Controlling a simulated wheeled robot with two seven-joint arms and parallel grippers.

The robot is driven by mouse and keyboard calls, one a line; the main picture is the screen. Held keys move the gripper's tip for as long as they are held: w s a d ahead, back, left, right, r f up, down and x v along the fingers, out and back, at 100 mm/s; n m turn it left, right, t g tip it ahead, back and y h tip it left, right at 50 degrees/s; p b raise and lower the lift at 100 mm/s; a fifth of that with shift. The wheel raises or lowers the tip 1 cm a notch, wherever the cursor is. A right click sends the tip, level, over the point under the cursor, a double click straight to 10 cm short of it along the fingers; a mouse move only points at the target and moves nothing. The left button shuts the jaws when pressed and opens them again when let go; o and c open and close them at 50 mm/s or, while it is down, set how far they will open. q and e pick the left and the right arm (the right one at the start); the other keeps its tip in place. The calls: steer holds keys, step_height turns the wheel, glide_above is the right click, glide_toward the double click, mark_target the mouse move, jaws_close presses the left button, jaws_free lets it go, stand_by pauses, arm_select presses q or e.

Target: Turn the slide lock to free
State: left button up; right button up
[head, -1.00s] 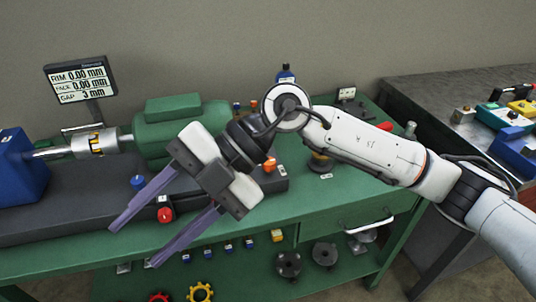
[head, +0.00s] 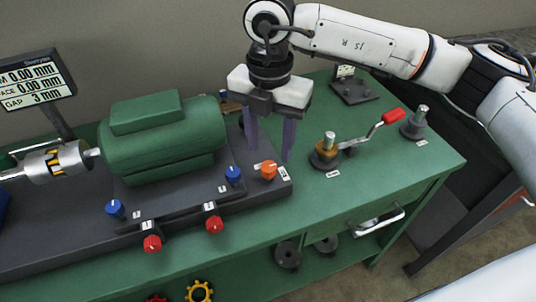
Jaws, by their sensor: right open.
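An orange knob (head: 268,170) stands at the right end of the dark motor base (head: 60,232), with a small white label beside it. It is probably the slide lock; the label is too small to read. My right gripper (head: 270,156) is open and empty, its two purple fingers pointing down. The fingertips show just above and to either side of the orange knob in the head view; I cannot tell whether they touch it. My left gripper is not in view.
The green motor (head: 162,138) stands left of the gripper. Blue knobs (head: 233,175) and red knobs (head: 214,224) line the base. A tool with a red handle (head: 393,116) rests at the right of the green bench (head: 400,168). A gap display (head: 35,80) stands at the left.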

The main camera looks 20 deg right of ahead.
mark_target(269, 165)
step_height(269, 165, down, 5)
steer(key=shift+f, duration=0.1)
steer(key=c, duration=1.1)
